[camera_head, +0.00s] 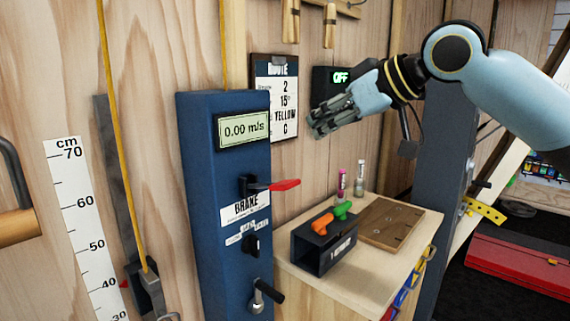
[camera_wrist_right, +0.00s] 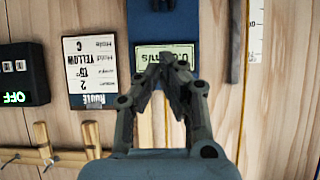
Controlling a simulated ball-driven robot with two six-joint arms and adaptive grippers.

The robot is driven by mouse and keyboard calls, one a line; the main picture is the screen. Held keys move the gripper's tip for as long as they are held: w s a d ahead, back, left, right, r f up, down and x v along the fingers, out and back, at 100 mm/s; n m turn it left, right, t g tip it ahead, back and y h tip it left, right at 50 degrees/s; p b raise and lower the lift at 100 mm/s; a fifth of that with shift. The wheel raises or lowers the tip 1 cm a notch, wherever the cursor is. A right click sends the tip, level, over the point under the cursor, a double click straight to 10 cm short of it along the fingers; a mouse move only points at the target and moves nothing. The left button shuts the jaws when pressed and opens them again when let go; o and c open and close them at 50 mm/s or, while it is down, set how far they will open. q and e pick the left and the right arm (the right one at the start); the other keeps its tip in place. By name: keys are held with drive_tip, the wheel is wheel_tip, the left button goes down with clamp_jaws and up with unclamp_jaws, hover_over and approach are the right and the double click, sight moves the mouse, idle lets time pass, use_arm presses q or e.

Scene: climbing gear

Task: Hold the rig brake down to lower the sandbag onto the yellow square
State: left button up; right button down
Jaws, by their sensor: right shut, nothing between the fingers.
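The blue rig column (camera_head: 194,180) stands left of centre in the head view. Its brake (camera_head: 284,185) is a red-handled lever sticking out to the right above a "BRAKE" label. A display (camera_head: 243,130) at its top reads 0.00 m/s. My right gripper (camera_head: 318,126) is shut and empty. It is in the air right of the column's top, above the brake and apart from it. In the right wrist view the fingers (camera_wrist_right: 166,75) overlap the display from this angle. The sandbag and the yellow square are not seen. My left gripper is out of view.
A yellow rope (camera_head: 122,165) runs down to a grey metal piece beside a cm scale (camera_head: 83,215). A wooden cabinet (camera_head: 330,290) at right holds a black box (camera_head: 322,254) and a brown board (camera_head: 392,222). A route board (camera_head: 284,100) and an "OFF" box (camera_wrist_right: 22,75) hang behind.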

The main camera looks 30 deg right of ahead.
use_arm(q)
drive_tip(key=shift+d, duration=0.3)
use_arm(e)
drive_tip(key=shift+a, duration=0.15)
drive_tip(key=shift+w, duration=0.1)
drive_tip(key=p, duration=0.3)
hover_over(289, 181)
drive_tip(key=f, duration=0.4)
drive_tip(key=shift+w+f, duration=0.3)
drive_tip(key=shift+w, duration=0.1)
drive_tip(key=f, duration=0.3)
drive_tip(key=shift+s+f+p, duration=0.2)
drive_tip(key=shift+p, duration=0.15)
drive_tip(key=shift+s+d+f, duration=0.2)
drive_tip(key=shift+f, duration=0.25)
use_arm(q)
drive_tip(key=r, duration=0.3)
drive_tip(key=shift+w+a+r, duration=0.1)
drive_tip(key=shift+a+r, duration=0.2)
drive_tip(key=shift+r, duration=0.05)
use_arm(e)
drive_tip(key=shift+w+a+f, duration=0.1)
